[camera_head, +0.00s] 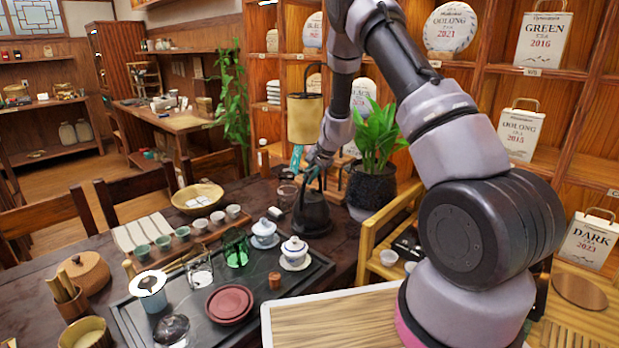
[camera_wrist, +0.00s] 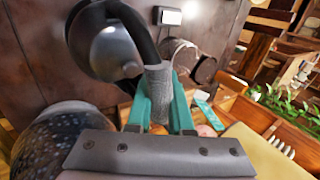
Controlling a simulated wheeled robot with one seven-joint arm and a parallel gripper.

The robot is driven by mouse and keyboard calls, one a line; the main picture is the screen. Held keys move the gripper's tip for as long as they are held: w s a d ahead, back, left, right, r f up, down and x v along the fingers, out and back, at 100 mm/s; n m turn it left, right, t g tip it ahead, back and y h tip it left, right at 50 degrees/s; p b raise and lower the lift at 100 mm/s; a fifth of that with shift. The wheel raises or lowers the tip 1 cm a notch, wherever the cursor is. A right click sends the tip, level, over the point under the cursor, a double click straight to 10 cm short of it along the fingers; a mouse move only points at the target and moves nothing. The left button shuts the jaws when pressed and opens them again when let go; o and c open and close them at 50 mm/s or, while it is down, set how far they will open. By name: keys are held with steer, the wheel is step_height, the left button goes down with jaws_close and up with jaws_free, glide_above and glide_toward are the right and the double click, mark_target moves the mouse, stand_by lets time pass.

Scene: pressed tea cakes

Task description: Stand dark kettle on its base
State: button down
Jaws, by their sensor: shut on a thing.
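The dark kettle (camera_head: 312,216) is upright at the far right part of the dark table, beside the tea tray. My gripper (camera_head: 313,168) is above it, with teal fingers around its raised handle. In the wrist view the fingers (camera_wrist: 160,100) are shut on the grey sleeve of the handle, and the kettle's round shiny body (camera_wrist: 104,44) is at the upper left. The kettle's underside is hidden, so I cannot tell whether it touches the table or a base. I cannot make out the base.
A potted plant (camera_head: 372,188) stands close to the right of the kettle. A glass jar (camera_head: 287,192) is close to its left. The black tea tray (camera_head: 262,293) holds lidded cups (camera_head: 294,249), red saucers (camera_head: 229,303) and glassware. Wooden shelves with tea packs stand behind.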

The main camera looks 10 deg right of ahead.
steer(key=shift+f, duration=0.5)
stand_by(0.7)
steer(key=c, duration=1.1)
jaws_free()
steer(key=shift+f, duration=0.1)
steer(key=shift+v, duration=5.55)
